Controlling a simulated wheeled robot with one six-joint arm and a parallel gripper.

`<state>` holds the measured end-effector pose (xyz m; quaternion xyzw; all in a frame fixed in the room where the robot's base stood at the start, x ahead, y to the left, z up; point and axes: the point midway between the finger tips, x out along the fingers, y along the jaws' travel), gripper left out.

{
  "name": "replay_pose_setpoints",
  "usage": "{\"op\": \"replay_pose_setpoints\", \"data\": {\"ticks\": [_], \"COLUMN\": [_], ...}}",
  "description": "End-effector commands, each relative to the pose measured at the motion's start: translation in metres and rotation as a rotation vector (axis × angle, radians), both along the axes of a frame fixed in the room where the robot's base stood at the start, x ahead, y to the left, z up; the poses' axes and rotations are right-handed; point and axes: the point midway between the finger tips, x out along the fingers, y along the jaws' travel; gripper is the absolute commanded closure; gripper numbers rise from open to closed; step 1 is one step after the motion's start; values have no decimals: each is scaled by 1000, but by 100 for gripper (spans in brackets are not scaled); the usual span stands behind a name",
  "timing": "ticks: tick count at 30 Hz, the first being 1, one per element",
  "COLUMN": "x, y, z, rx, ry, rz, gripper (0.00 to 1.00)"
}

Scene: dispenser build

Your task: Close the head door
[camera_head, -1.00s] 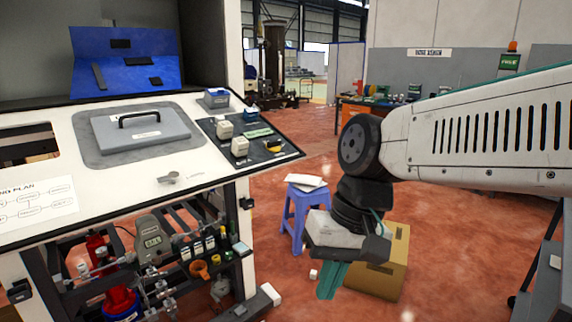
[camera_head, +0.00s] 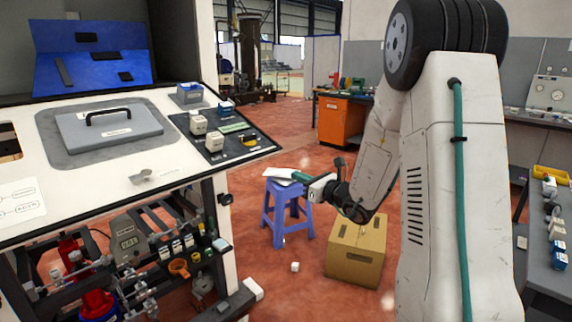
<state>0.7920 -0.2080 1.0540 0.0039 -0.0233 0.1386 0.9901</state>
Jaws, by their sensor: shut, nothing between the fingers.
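A grey lid with a black handle (camera_head: 108,130) lies on a dark grey recessed patch of the white sloping panel (camera_head: 60,205). A blue board (camera_head: 90,62) with dark pieces stands tilted in the open cabinet behind the panel. I cannot tell which part is the head door. My gripper (camera_head: 298,176) is at the right of the cabinet, well apart from the panel, in front of the blue stool. Its green fingers point left; it is shut and empty.
A blue stool (camera_head: 280,214) and a cardboard box (camera_head: 356,252) stand on the red floor near my gripper. Button blocks (camera_head: 198,125) sit on the panel's right side. Pipes and valves (camera_head: 140,270) fill the space below. A workbench (camera_head: 549,270) is at the right edge.

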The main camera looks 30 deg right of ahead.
Motion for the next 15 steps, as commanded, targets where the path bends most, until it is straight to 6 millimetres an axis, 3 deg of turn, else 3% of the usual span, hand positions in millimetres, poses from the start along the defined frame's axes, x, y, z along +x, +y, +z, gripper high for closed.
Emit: {"op": "replay_pose_setpoints", "data": {"ticks": [5,15], "x": [25,94], "y": [8,29], "z": [1,5], "rx": [1,-1], "ry": [-1,-1], "rz": [2,4], "gripper": [100,100]}}
